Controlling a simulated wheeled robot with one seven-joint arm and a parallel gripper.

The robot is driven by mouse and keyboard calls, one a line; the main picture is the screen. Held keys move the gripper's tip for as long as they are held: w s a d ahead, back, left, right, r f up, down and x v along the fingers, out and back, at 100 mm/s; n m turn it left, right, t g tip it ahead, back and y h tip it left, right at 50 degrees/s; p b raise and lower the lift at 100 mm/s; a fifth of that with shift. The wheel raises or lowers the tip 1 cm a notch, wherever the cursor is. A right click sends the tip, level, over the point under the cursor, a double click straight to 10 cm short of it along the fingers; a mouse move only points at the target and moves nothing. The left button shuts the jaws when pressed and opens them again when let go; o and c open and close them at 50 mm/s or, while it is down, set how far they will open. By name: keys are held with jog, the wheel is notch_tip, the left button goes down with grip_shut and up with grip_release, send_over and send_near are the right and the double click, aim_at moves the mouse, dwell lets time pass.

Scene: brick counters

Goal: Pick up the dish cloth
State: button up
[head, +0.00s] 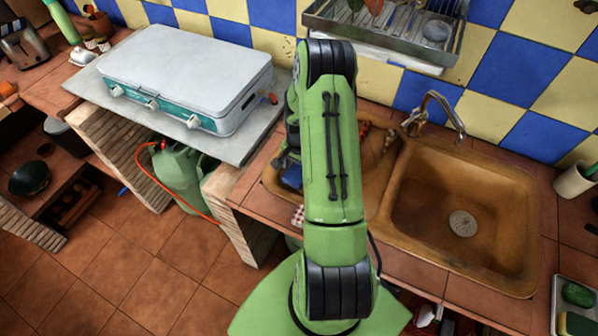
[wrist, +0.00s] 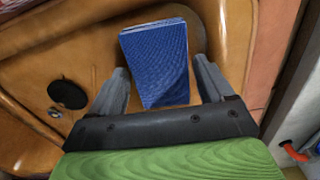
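A blue folded cloth (wrist: 158,60), which I take to be the dish cloth, lies in a brown sink basin (wrist: 85,45) in the wrist view. My gripper (wrist: 162,72) is open above it, with one finger on each side of the cloth. The left finger is close to the cloth's left edge; a small gap shows at the right finger. Whether the fingers touch the cloth cannot be told. In the head view a bit of blue (head: 291,177) shows beside my green arm, which hides most of the left basin and my fingers.
The right sink basin (head: 462,215) is empty, with a faucet (head: 436,113) behind it. A dish rack (head: 385,28) hangs on the wall. A teal camping stove (head: 185,75) stands at the left.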

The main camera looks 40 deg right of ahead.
aim_at(299, 170)
jog(key=c, duration=0.8)
jog(key=shift+o, duration=0.2)
jog(key=shift+r, duration=0.1)
notch_tip(299, 170, up, 10)
